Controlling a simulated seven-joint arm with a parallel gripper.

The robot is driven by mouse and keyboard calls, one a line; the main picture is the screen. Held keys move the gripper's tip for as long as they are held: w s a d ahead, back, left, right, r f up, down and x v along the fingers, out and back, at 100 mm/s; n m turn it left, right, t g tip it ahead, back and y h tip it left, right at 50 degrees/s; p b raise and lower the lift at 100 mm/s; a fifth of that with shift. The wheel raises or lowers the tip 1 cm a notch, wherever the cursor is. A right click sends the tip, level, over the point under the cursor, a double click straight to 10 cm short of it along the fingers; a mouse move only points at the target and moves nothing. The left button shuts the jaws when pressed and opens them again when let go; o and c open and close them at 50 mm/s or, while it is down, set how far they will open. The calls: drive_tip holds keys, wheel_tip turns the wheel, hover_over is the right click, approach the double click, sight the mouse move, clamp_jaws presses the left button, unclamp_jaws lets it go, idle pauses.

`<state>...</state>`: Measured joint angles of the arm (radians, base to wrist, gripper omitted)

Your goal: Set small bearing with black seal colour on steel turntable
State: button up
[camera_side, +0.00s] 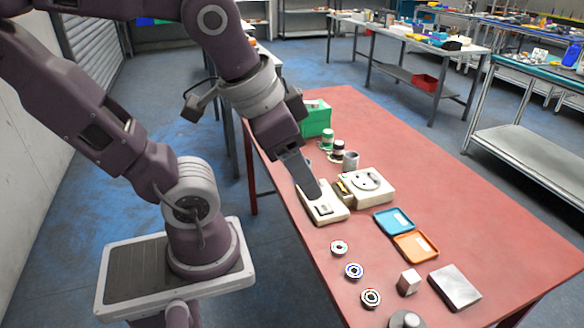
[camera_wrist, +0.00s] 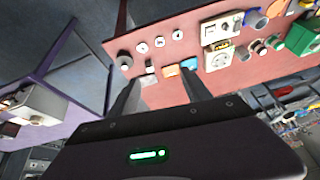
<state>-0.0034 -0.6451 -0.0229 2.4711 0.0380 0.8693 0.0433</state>
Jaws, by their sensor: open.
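Three small ring-shaped bearings lie in a slanting row on the red table in the side view. The far bearing (camera_side: 339,247) looks grey with a dark centre, the middle bearing (camera_side: 354,270) shows blue, and the near bearing (camera_side: 370,298) shows dark with a reddish tint. Which one has the black seal is hard to tell at this size. A round grey metal piece (camera_side: 405,319), possibly the steel turntable, is partly cut off at the bottom edge. My gripper (camera_side: 314,194) is above the table near a beige device, away from the bearings; its fingers (camera_wrist: 161,94) are open and empty.
A beige device (camera_side: 325,208) and a beige box with a round disc (camera_side: 368,187) stand near the gripper. Blue (camera_side: 394,222) and orange (camera_side: 416,247) trays, a metal cube (camera_side: 409,282) and a square steel plate (camera_side: 455,287) lie nearer. A green bin (camera_side: 317,119) stands behind.

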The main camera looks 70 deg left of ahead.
drive_tip(key=shift+o, duration=0.4)
drive_tip(key=shift+s+d+r+n, duration=0.1)
drive_tip(key=shift+s+d+n, duration=0.1)
drive_tip(key=shift+s, duration=0.25)
drive_tip(key=shift+s+d+r+n, duration=0.1)
drive_tip(key=shift+s+n, duration=0.1)
drive_tip(key=shift+s, duration=0.2)
drive_tip(key=n+g+h, duration=0.4)
drive_tip(key=n+h, duration=0.2)
drive_tip(key=n, duration=1.4)
hover_over(371, 298)
drive_tip(key=a, duration=0.4)
drive_tip(key=f, duration=1.7)
drive_tip(key=s+f, duration=0.1)
drive_tip(key=f, duration=0.8)
drive_tip(key=shift+d, duration=0.2)
drive_tip(key=x, duration=0.7)
drive_tip(key=shift+w+a+f, duration=0.1)
drive_tip(key=shift+a+f, duration=0.1)
drive_tip(key=shift+a, duration=0.15)
clamp_jaws()
